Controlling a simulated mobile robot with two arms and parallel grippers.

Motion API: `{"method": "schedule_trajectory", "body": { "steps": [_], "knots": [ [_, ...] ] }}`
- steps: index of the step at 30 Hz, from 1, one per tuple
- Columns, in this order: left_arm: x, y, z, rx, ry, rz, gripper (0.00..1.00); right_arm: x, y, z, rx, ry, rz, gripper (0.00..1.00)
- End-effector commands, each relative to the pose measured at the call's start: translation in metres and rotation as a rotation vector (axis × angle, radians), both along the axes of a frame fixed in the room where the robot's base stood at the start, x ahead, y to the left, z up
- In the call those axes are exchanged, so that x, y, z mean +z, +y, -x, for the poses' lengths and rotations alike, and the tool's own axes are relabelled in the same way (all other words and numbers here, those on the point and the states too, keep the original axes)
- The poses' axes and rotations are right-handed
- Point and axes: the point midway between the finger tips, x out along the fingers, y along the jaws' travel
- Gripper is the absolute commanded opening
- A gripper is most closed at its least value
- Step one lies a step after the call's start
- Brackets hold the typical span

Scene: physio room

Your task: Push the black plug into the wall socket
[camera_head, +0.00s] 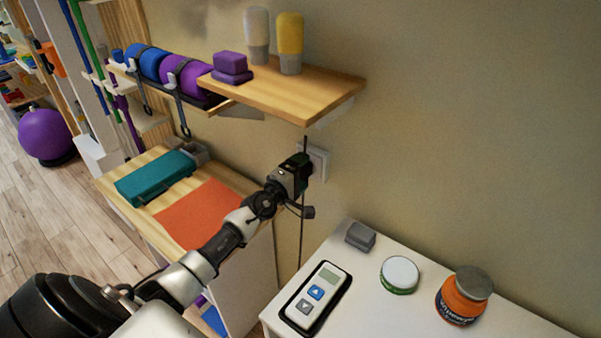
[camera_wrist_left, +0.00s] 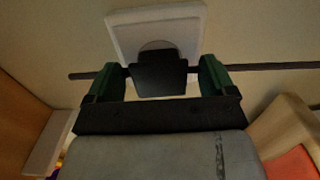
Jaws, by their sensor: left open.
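The white wall socket (camera_head: 319,162) is on the wall below the wooden shelf; in the left wrist view its plate (camera_wrist_left: 190,35) fills the top middle. The black plug (camera_wrist_left: 159,76) is right in front of the socket's round recess and overlaps its lower part. I cannot tell how deep it sits. My left gripper (camera_head: 303,172) is at the socket. Its two green-sided fingers (camera_wrist_left: 158,82) are open, one on each side of the plug, with small gaps visible. In the head view the gripper hides the plug. My right gripper is not in view.
A dark cable (camera_head: 301,235) runs down the wall by the socket. The wooden shelf (camera_head: 315,100) juts out just above my gripper. A white table (camera_head: 360,300) below holds a remote (camera_head: 316,297), a grey block, a tin and an orange jar (camera_head: 462,297). A wooden cabinet stands left.

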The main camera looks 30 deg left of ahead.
Motion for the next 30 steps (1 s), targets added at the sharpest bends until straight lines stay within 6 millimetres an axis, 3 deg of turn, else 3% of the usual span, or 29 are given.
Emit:
{"method": "schedule_trajectory", "body": {
  "steps": [7, 21, 30],
  "knots": [
    [0.000, 0.001, 0.010, -0.001, 0.002, 0.000, 0.84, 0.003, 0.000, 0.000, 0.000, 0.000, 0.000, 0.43],
    [0.000, 0.007, 0.089, -0.001, 0.003, 0.000, 0.84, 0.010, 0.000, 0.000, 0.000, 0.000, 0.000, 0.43],
    [0.001, 0.008, 0.108, 0.000, 0.000, 0.000, 0.84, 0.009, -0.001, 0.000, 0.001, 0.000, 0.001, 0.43]
  ]
}}
